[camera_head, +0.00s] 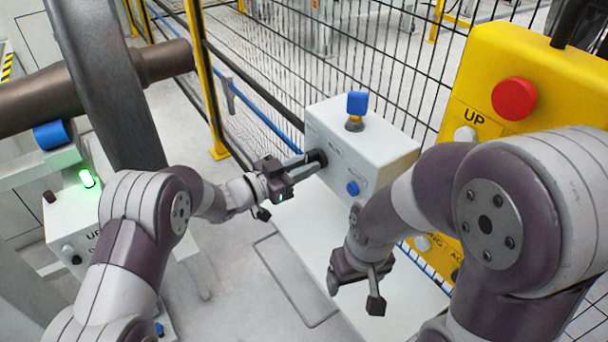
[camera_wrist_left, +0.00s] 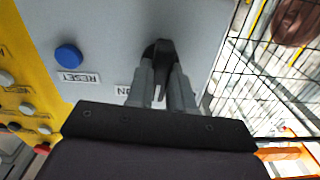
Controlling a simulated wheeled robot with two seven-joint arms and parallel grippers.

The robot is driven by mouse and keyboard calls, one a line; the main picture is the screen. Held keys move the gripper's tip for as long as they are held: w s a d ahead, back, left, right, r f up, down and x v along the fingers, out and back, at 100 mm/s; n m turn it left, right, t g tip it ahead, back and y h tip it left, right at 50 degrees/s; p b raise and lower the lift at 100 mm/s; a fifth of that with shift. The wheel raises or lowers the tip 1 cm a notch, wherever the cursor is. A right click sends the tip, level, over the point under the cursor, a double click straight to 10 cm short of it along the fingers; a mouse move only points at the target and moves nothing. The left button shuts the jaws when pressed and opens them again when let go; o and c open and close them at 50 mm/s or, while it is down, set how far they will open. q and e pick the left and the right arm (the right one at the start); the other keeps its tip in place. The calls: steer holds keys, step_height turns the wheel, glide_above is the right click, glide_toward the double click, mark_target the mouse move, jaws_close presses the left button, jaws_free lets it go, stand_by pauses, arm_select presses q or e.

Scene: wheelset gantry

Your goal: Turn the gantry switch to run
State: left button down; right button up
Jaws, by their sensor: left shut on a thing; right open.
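The grey control box (camera_head: 345,150) stands right of centre in the head view. Its black rotary switch (camera_head: 317,157) is on the front face, left of a blue button (camera_head: 352,188). In the left wrist view the switch (camera_wrist_left: 160,50) shows between my left gripper's fingers (camera_wrist_left: 162,90), with the blue RESET button (camera_wrist_left: 68,57) to its left. My left gripper (camera_head: 308,165) is shut on the switch. A label beside the switch is partly hidden by the fingers, so the switch's setting cannot be read. My right gripper (camera_head: 355,292) is open and empty, in front of the box and below it.
A yellow pendant (camera_head: 510,90) with a red button (camera_head: 514,98) stands at the right. Black mesh fence (camera_head: 270,60) runs behind the box. A box with a lit green button (camera_head: 87,178) is at the left. A pale plinth (camera_head: 300,215) lies under the control box.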

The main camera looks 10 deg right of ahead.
step_height(320, 180, down, 6)
steer(key=b, duration=0.5)
steer(key=shift+f, duration=0.1)
arm_select(q)
steer(key=shift+m+b, duration=1.4)
steer(key=shift+m, duration=2.5)
arm_select(e)
steer(key=shift+f, duration=1.2)
arm_select(q)
steer(key=c, duration=1)
jaws_free()
arm_select(e)
steer(key=shift+f+b, duration=0.3)
arm_select(q)
steer(key=v, duration=1.2)
steer(key=shift+a, duration=0.25)
